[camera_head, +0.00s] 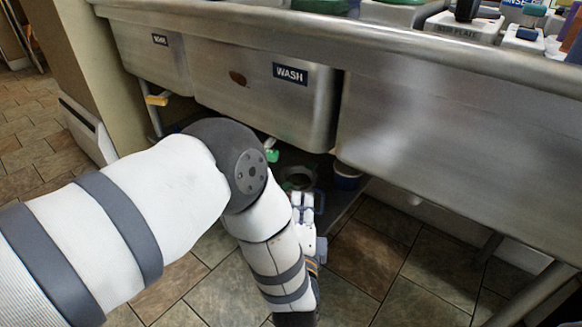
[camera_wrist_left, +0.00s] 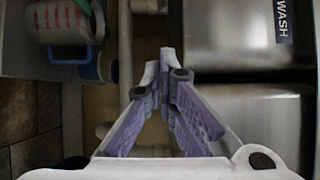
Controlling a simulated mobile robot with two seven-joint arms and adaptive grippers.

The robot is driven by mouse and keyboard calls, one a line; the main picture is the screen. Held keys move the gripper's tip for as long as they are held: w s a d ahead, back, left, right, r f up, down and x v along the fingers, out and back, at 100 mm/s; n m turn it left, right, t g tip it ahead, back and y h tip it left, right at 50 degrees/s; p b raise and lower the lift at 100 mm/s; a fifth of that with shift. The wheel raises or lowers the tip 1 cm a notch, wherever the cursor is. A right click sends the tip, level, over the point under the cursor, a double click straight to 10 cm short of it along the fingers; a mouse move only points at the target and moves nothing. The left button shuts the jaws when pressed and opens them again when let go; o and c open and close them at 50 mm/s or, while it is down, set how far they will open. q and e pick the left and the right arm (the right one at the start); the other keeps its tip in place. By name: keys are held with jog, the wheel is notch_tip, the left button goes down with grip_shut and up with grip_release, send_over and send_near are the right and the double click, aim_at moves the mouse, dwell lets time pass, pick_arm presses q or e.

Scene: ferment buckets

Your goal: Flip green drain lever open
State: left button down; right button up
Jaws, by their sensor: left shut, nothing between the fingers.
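A small green lever (camera_head: 271,154) shows under the sink marked WASH (camera_head: 265,95), just right of my dark elbow joint in the head view. Part of it may be hidden by my arm. I cannot make it out in the left wrist view. My left gripper (camera_head: 303,200) is low in front of the sinks, below and to the right of the green lever, apart from it. In the left wrist view the fingertips (camera_wrist_left: 166,58) meet, with nothing between them, in front of the underside of the sink. My right gripper is not in view.
A yellow lever (camera_head: 157,100) sits under the left sink. Pipes (camera_wrist_left: 125,50) run behind my fingers. Tiled floor (camera_head: 365,245) is clear in front.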

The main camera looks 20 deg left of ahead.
pick_arm(q)
jog(key=w+a+b, duration=0.2)
jog(key=w+a, duration=0.4)
jog(key=w, duration=0.3)
jog(key=shift+w+a+b, duration=0.2)
jog(key=shift+w+b, duration=0.1)
jog(key=shift+w, duration=0.1)
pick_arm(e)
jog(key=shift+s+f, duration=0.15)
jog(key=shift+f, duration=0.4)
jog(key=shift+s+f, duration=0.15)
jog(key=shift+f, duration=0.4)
